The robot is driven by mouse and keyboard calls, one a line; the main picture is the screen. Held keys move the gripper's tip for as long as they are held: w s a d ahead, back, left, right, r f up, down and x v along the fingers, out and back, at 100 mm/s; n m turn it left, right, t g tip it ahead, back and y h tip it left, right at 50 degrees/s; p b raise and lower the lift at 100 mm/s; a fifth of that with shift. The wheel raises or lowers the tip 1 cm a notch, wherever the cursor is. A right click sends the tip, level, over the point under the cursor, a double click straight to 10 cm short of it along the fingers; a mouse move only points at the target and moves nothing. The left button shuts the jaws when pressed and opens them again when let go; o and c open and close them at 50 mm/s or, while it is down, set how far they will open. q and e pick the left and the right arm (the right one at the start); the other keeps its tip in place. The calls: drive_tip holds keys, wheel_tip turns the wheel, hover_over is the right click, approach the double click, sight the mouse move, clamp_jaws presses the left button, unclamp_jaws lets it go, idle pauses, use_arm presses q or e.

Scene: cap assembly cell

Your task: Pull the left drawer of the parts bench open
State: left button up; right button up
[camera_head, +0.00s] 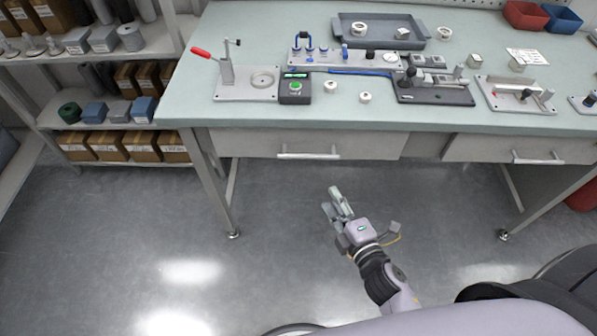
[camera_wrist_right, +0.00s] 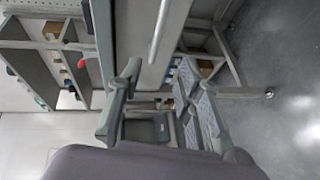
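The parts bench (camera_head: 230,120) has a grey left drawer (camera_head: 365,146) under its top, and the drawer looks shut. Its pale bar handle (camera_head: 308,156) runs along the front; the handle (camera_wrist_right: 158,32) also shows in the right wrist view, running upright there. My right gripper (camera_head: 333,201) is in front of and below the drawer, apart from the handle. In the right wrist view my right gripper (camera_wrist_right: 161,72) has its two fingers spread, with nothing between them and the handle beyond their tips. My left gripper is not in view.
A right drawer (camera_head: 480,148) with its own handle is beside the left one. The bench top bears a blue-grey tray (camera_head: 345,30), fixtures and small parts. A shelf rack (camera_head: 45,118) with boxes stands at left. The floor before the bench is clear.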

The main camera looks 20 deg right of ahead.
sight(308, 155)
drive_tip(key=x, duration=1.7)
drive_tip(key=shift+w+d+r+p, duration=0.15)
drive_tip(key=shift+w+p, duration=0.15)
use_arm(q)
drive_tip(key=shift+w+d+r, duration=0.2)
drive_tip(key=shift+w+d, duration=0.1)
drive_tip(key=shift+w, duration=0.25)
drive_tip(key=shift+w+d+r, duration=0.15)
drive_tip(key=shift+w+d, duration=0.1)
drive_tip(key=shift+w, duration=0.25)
use_arm(e)
drive_tip(key=shift+w, duration=0.1)
drive_tip(key=shift+c, duration=0.4)
clamp_jaws()
